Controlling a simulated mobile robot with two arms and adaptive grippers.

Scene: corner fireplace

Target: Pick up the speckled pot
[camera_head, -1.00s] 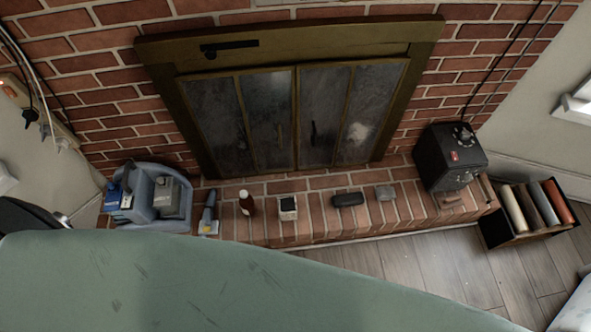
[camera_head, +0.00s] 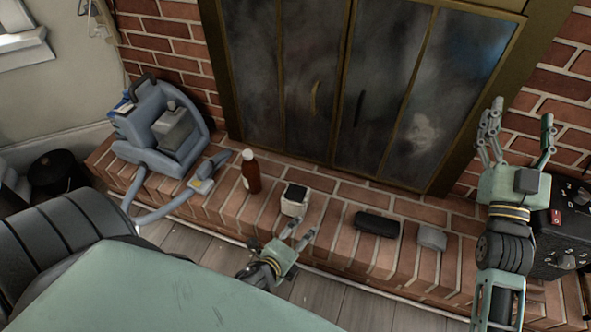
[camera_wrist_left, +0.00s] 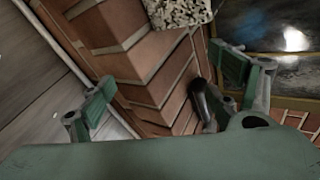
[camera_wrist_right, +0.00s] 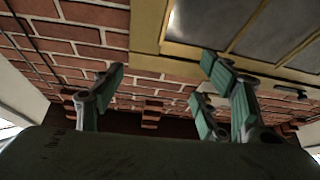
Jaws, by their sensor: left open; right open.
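The speckled pot (camera_head: 294,199) is a small, pale, block-shaped pot with a dark top. It stands upright on the brick hearth between the brown bottle and the black case. In the left wrist view its speckled black-and-white side (camera_wrist_left: 178,12) shows at the top edge, partly cut off. My left gripper (camera_head: 299,232) is open and empty, just in front of the pot and apart from it. Its fingers (camera_wrist_left: 165,84) are spread in the left wrist view. My right gripper (camera_head: 522,115) is open and empty at the right, fingers pointing up, far from the pot.
A brown bottle (camera_head: 251,172) and a blue-grey cleaning machine with a hose (camera_head: 165,128) stand left of the pot. A black case (camera_head: 377,224) and a grey block (camera_head: 432,238) lie right. A black box (camera_head: 562,230) is behind my right arm. Fireplace doors (camera_head: 330,80) rise behind.

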